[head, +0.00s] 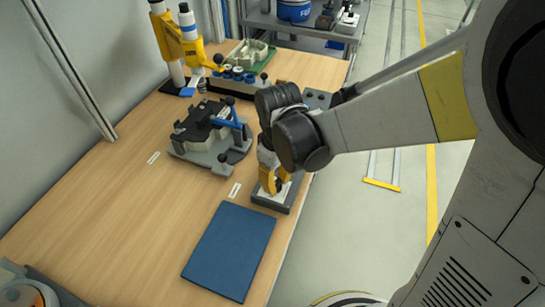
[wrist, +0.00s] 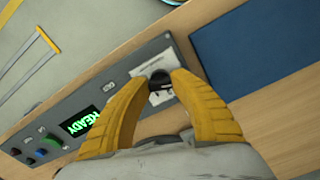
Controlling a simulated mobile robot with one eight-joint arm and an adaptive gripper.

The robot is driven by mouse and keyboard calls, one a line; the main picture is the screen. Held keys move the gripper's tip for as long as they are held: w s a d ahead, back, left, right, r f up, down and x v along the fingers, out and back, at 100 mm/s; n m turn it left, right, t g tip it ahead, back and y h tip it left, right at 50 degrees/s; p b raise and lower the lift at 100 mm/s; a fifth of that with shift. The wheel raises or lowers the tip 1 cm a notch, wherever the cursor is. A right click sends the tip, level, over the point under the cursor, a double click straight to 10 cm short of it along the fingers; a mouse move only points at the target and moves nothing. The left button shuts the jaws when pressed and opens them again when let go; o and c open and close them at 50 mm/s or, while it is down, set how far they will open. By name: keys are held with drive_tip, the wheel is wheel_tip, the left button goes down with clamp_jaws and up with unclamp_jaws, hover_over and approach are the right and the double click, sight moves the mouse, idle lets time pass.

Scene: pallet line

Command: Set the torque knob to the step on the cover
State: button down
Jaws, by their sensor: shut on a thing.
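The torque knob (wrist: 158,77) is a small dark knob on a white scale plate (wrist: 148,62) on the grey control box (wrist: 118,78). My gripper (wrist: 160,86) has its two yellow fingers closed around the knob in the wrist view. The fingers hide part of the knob and scale, so its setting cannot be read. In the head view my gripper (head: 272,186) points down onto the near end of the control box (head: 272,207). A dark cover (head: 196,117) seems to lie on the grey fixture (head: 222,158) to the left; no step marking on it is legible.
The box's lit display (wrist: 79,121) reads READY, beside several coloured buttons. A blue mat (head: 229,250) lies in front of the box. A yellow stand (head: 180,48) and a green tray (head: 249,53) are at the back. The left front of the bench is mostly clear.

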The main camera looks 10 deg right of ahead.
sight(277, 182)
drive_tip(key=m, duration=0.5)
drive_tip(key=shift+m, duration=0.3)
idle(0.5)
drive_tip(key=c, duration=1.1)
unclamp_jaws()
wheel_tip(277, 182, up, 12)
